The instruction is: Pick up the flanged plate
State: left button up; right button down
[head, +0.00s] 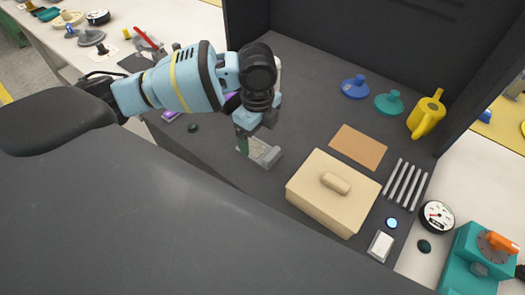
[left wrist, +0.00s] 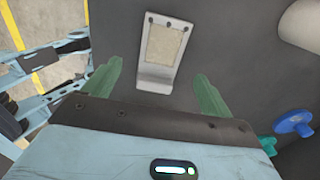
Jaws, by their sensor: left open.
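The flanged plate (head: 264,153) appears to be the grey metal piece with a bent edge and a pale face, lying on the dark bench top. In the left wrist view the plate (left wrist: 148,78) sits ahead of and partly between my green fingers, closer to the left one, with small dark holes along its far edge. My left gripper (head: 243,145) is open and empty, pointing down just at the plate's left end, which it partly hides. The open jaws also show in the left wrist view (left wrist: 160,72). I cannot tell whether they touch it. My right gripper is out of view.
A beige lidded box (head: 315,203) stands close right of the plate. A brown sheet (head: 358,147), grey rods (head: 405,183), blue (head: 355,87) and green (head: 389,103) knobbed discs and a yellow jug (head: 426,115) lie further right. Dark panels (head: 350,50) wall the back.

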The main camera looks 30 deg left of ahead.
aim_at(257, 150)
pick_arm(q)
jog(key=shift+a+f, duration=0.1)
jog(key=shift+f, duration=0.3)
jog(key=f, duration=0.4)
jog(key=shift+w+a+f, duration=0.1)
jog(key=shift+a, duration=0.15)
jog(key=shift+c, duration=0.9)
jog(key=c, duration=1.1)
